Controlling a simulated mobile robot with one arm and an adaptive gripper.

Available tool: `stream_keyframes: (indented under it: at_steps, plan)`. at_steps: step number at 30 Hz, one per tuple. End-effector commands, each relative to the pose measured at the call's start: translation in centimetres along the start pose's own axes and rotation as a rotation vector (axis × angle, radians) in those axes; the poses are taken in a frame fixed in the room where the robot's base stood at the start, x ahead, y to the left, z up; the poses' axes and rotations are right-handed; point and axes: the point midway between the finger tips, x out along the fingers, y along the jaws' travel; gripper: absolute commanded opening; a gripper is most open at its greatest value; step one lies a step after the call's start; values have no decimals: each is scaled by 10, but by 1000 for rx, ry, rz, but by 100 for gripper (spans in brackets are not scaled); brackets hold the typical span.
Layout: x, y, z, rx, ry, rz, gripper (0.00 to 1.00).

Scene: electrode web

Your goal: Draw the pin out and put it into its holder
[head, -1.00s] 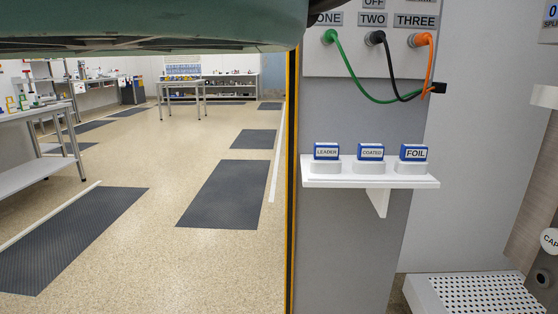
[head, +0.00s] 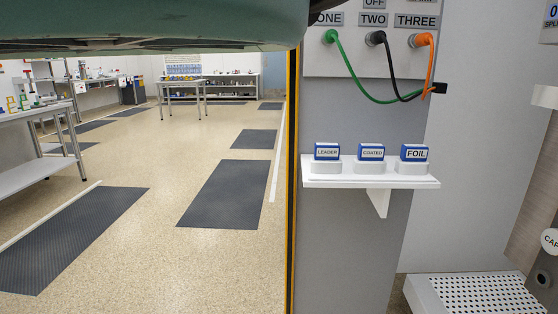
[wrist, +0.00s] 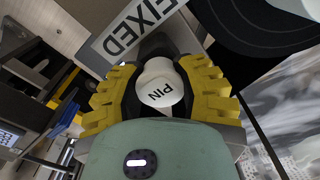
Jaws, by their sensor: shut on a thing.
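In the wrist view, the pin (wrist: 160,88) shows as a white rounded head marked PIN. My gripper (wrist: 160,82) has yellow ridged pads on both sides of this head and is shut on it. A plate marked FIXED (wrist: 133,30) lies just beyond the pin at the top. The pin's shaft is hidden behind its head, so I cannot tell whether it sits in a hole. I cannot make out the pin's holder in either view. The head view does not show the gripper or the pin.
In the head view, a white shelf (head: 410,182) carries blue blocks marked LEADER (head: 327,151), COATED (head: 371,152) and FOIL (head: 414,152). Green, black and orange cables (head: 426,65) hang above it. A perforated white step (head: 485,297) is at lower right. Open floor lies left.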

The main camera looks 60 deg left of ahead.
Motion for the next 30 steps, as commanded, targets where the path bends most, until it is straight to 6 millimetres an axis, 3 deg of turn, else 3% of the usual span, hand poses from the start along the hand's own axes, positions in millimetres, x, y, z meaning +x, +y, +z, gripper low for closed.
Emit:
stream_keyframes:
  at_steps: [30]
  plan:
    - [-13, 1, -1, 0, 2, 2, 0]
